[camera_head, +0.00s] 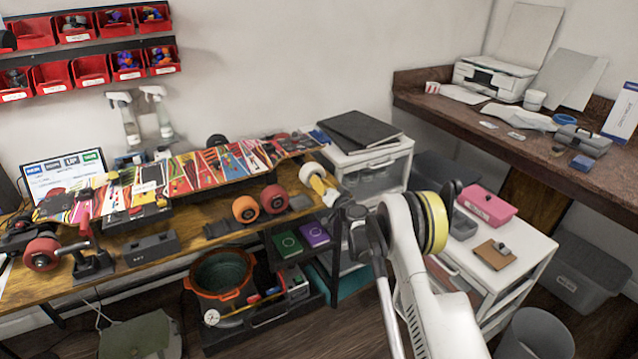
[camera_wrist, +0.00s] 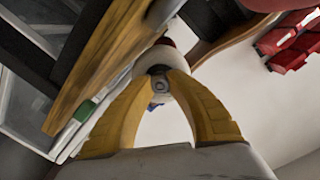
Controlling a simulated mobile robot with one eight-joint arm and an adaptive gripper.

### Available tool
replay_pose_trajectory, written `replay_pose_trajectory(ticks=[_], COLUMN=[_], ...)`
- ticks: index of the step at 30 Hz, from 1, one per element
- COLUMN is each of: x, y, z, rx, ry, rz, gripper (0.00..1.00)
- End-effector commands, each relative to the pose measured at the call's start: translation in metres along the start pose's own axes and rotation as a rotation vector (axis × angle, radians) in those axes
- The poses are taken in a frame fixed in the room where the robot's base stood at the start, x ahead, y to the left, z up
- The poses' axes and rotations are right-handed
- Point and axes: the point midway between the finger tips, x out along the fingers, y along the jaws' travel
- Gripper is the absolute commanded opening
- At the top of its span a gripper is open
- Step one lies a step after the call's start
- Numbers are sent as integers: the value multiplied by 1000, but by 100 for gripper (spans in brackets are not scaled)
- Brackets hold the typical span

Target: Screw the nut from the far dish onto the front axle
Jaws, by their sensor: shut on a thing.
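My gripper (camera_head: 316,178) is at the right end of the workbench, by the end of the skateboard deck. In the wrist view its yellow fingers (camera_wrist: 161,70) close on a small grey ringed piece, which looks like the nut (camera_wrist: 159,84). A white rounded thing, like a wheel, is just beyond the fingertips. I cannot tell whether the nut touches an axle; the axle is hidden. The patterned deck (camera_head: 205,168) lies along the bench. An orange wheel (camera_head: 245,209) and a red-orange wheel (camera_head: 273,198) are at its near side. I cannot make out the far dish.
A red-wheeled part (camera_head: 42,254) stands at the bench's left end. A black box (camera_head: 152,249) is at the front edge. An orange-rimmed bucket (camera_head: 222,277) is below. White drawers (camera_head: 365,158) with a black folder stand right of the bench.

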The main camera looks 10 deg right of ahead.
Motion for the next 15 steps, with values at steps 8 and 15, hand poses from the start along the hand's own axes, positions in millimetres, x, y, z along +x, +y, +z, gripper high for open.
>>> replay_pose_trajectory(ticks=[8, 15], x=[0, 0], y=[0, 0], z=[0, 0], rx=[46, 412], ry=[-2, -18], rz=[-2, -16], gripper=[0, 0])
